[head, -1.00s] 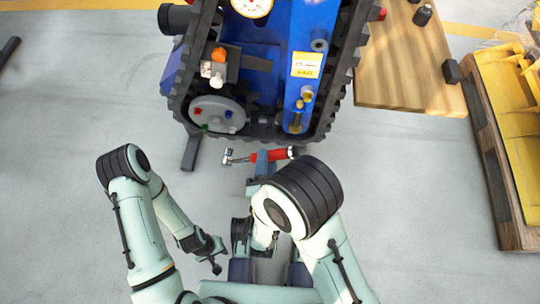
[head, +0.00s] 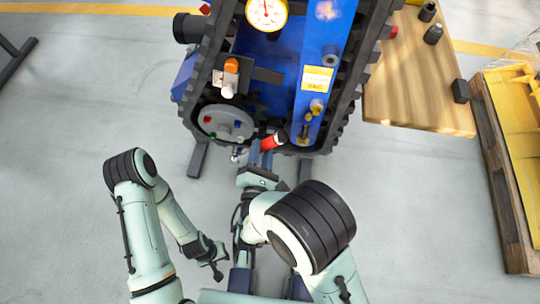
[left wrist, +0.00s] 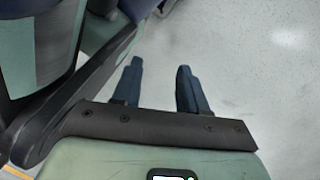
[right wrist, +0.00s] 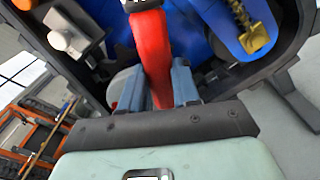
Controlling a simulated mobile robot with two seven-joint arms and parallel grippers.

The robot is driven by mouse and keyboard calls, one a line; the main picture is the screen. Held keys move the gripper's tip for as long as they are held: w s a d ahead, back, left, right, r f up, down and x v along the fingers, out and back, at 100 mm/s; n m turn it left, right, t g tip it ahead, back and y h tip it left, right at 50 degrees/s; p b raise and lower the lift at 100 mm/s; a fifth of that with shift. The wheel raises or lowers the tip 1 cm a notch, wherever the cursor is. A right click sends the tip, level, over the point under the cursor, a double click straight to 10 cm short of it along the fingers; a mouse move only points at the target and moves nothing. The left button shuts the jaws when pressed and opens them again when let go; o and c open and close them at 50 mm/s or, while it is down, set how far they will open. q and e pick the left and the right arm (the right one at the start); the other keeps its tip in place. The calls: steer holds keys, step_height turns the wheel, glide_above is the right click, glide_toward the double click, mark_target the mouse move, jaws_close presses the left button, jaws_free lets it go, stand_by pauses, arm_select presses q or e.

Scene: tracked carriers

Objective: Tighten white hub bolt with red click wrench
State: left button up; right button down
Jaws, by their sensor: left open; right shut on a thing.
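The red click wrench (head: 271,142) is held in my right gripper (head: 262,169), in front of the carrier's lower edge. Its red handle (right wrist: 151,45) stands between the fingers in the right wrist view, pointing up and away. Its metal head (head: 238,153) shows just below the grey hub (head: 226,122). The hub carries small coloured bolts; red, green and blue ones show. A pale spot at its lower right may be the white bolt, but I cannot tell whether the wrench touches it. My left gripper (left wrist: 157,86) is open and empty, low at the left, away from the hub.
The blue carrier body (head: 284,70) stands between dark tracks (head: 350,85). An orange knob and white fitting (head: 229,86) sit above the hub. A wooden table (head: 415,95) and a pallet with yellow parts (head: 510,150) stand at right. The left floor is mostly clear.

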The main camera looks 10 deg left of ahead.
arm_select(q)
steer(key=w+d+r+t+p, duration=0.3)
steer(key=w+r+p, duration=0.4)
steer(key=r, duration=0.4)
steer(key=shift+w+d+m+p, duration=0.15)
steer(key=shift+w+m+p, duration=0.2)
steer(key=shift+w, duration=0.2)
arm_select(e)
steer(key=a+r+n, duration=0.3)
steer(key=a+n, duration=0.4)
steer(key=a, duration=0.1)
steer(key=shift+w+a+r, duration=0.15)
steer(key=shift+a+r, duration=0.1)
arm_select(q)
steer(key=shift+r, duration=0.25)
arm_select(e)
steer(key=shift+w+r+n, duration=0.25)
steer(key=shift+w+n, duration=0.05)
steer(key=shift+w, duration=0.1)
steer(key=shift+w, duration=0.5)
stand_by(0.8)
steer(key=shift+w+d, duration=0.1)
steer(key=shift+w, duration=0.15)
steer(key=shift+w+r, duration=0.15)
steer(key=shift+w, duration=0.3)
stand_by(0.9)
stand_by(0.5)
